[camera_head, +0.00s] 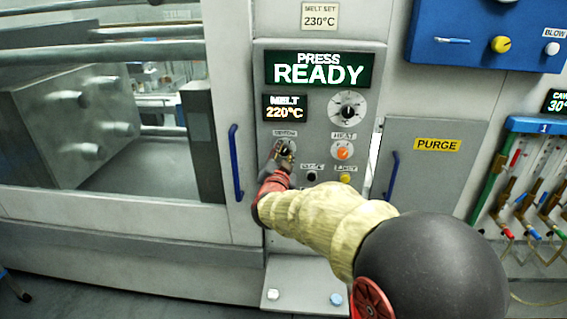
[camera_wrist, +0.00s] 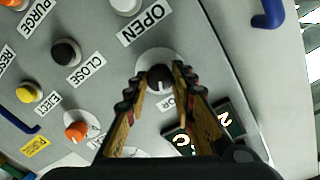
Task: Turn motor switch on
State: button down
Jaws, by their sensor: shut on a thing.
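The motor switch is a dark round knob (camera_wrist: 160,79) with a white pointer mark, on a pale round plate in the wrist view. Its label is partly hidden by my finger; only its last letters show. My gripper (camera_wrist: 159,82) has one fingertip on each side of the knob and is shut on it. In the head view my gripper (camera_head: 283,157) is at the switch plate on the grey control panel (camera_head: 375,60), left of the orange HEAT knob (camera_head: 343,150). It hides most of the switch there. The display above reads PRESS READY (camera_head: 319,69).
A black button (camera_head: 311,176) and a yellow button (camera_head: 345,178) sit just right of my gripper. A blue door handle (camera_head: 236,163) stands close on the left. The PURGE door (camera_head: 430,165) with its blue handle (camera_head: 392,175) is on the right.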

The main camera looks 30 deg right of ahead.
jog(key=shift+f+m+b, duration=0.1)
jog(key=shift+m+b, duration=0.8)
jog(key=c, duration=1.5)
grip_release()
jog(key=v, duration=1.2)
